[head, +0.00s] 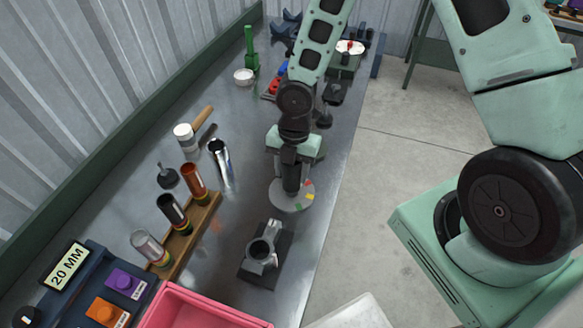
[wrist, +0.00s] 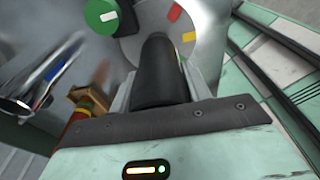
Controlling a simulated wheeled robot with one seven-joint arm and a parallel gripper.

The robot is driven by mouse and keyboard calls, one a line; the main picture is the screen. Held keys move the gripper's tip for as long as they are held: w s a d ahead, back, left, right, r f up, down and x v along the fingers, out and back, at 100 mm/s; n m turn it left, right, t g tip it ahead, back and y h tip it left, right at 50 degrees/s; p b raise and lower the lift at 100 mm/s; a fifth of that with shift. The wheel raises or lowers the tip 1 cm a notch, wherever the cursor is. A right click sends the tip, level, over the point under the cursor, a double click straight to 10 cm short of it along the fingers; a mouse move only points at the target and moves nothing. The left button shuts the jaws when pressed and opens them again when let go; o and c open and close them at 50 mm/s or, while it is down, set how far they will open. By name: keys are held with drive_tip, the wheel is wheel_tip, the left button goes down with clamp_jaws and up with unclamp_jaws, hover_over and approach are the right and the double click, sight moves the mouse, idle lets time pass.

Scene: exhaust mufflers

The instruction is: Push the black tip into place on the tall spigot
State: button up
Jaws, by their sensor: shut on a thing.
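My gripper (head: 291,160) is shut on a plain black cylinder (wrist: 160,75), which shows between the fingers in the wrist view. I cannot tell whether it is the task's black tip. Its far end meets or overlaps a round grey disc (head: 284,200) with coloured patches; contact is unclear. A black tip (head: 172,210) with a coloured band leans in the wooden rack (head: 208,214), between a silver tip (head: 148,247) and a copper tip (head: 194,182). A grey branched pipe piece (head: 262,252) with an open round mouth sits on a dark plate, nearer than my gripper. Which spigot is the tall one is unclear.
A chrome tube (head: 221,165) lies left of my gripper, near a white-headed mallet (head: 185,136). A pink bin (head: 195,312) and a blue tray (head: 95,270) stand at the near end. A green stand (head: 250,55) is farther back. Bare bench lies around the pipe piece.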

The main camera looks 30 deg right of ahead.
drive_tip(key=shift+f+b, duration=0.45)
drive_tip(key=shift+f, duration=0.25)
drive_tip(key=o, duration=1)
wheel_tip(320, 180, up, 17)
drive_tip(key=w+d+p, duration=0.2)
drive_tip(key=s+a+m+b, duration=0.2)
drive_tip(key=s+m, duration=0.4)
drive_tip(key=s+a+r+m+b, duration=0.1)
drive_tip(key=s+a+m+b, duration=0.1)
drive_tip(key=s+m, duration=0.4)
drive_tip(key=s+a+r+m+t+b, duration=0.1)
drive_tip(key=s+a+m+b, duration=0.1)
drive_tip(key=s+a+m, duration=0.2)
drive_tip(key=shift+s+a+m+h, duration=0.1)
drive_tip(key=shift+s+m+h, duration=0.2)
drive_tip(key=shift+s+m, duration=1.35)
